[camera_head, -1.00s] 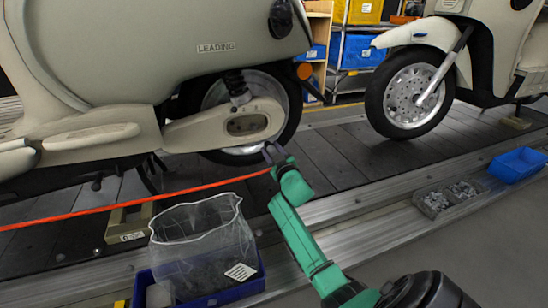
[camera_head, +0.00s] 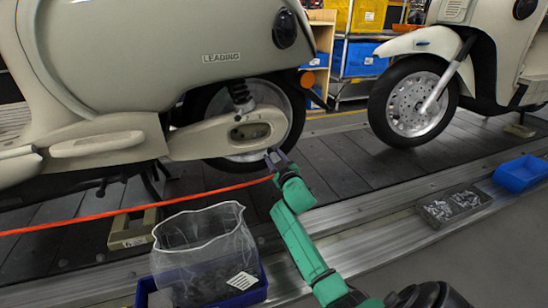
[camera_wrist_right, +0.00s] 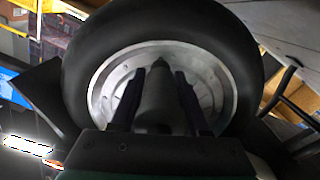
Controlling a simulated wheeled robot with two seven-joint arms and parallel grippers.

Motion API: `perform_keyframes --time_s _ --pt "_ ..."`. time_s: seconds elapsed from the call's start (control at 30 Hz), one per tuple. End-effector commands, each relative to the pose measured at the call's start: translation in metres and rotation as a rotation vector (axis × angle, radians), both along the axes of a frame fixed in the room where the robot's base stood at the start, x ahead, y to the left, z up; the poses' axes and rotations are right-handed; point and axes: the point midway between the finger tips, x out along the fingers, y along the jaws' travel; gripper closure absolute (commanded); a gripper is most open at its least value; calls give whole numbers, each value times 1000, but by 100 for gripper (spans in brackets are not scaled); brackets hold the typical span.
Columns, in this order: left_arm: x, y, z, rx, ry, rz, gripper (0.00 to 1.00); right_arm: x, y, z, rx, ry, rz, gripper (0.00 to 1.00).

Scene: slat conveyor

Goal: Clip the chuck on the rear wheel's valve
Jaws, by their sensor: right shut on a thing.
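The cream scooter (camera_head: 95,85) stands at the left with its rear wheel (camera_head: 293,135) partly behind the swingarm cover (camera_head: 215,140). My right gripper (camera_head: 275,157) is at the wheel's lower edge in the head view, with a red hose (camera_head: 140,208) running to it from the left. In the right wrist view, its two dark fingers (camera_wrist_right: 157,85) are shut on the grey, tapered chuck (camera_wrist_right: 154,105), whose tip points at the wheel's silver rim (camera_wrist_right: 105,78). The valve cannot be made out, and contact between chuck and valve cannot be told. My left gripper is out of view.
A second scooter's front wheel (camera_head: 375,105) stands to the right on the dark slats (camera_head: 335,165). A blue crate with a clear bag (camera_head: 205,245), a grey parts tray (camera_head: 480,196) and a blue bin (camera_head: 520,172) lie along the metal rail (camera_head: 385,215).

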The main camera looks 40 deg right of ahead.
Motion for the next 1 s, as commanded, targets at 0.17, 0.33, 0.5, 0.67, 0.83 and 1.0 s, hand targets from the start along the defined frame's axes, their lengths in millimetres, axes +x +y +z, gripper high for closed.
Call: perform_keyframes --time_s 0.17,0.33,0.5,0.67,0.83,1.0 --pt "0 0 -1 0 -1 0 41 1 0 0 -2 -1 1 100" --pt "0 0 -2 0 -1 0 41 4 -1 0 -2 -1 1 100" --pt "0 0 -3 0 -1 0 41 6 -2 0 -2 -1 1 100" --pt "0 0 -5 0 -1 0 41 9 -2 0 -1 -1 2 100" --pt "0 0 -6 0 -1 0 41 11 -3 0 0 -1 2 100" --pt "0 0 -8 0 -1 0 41 13 -4 0 0 -1 2 100"
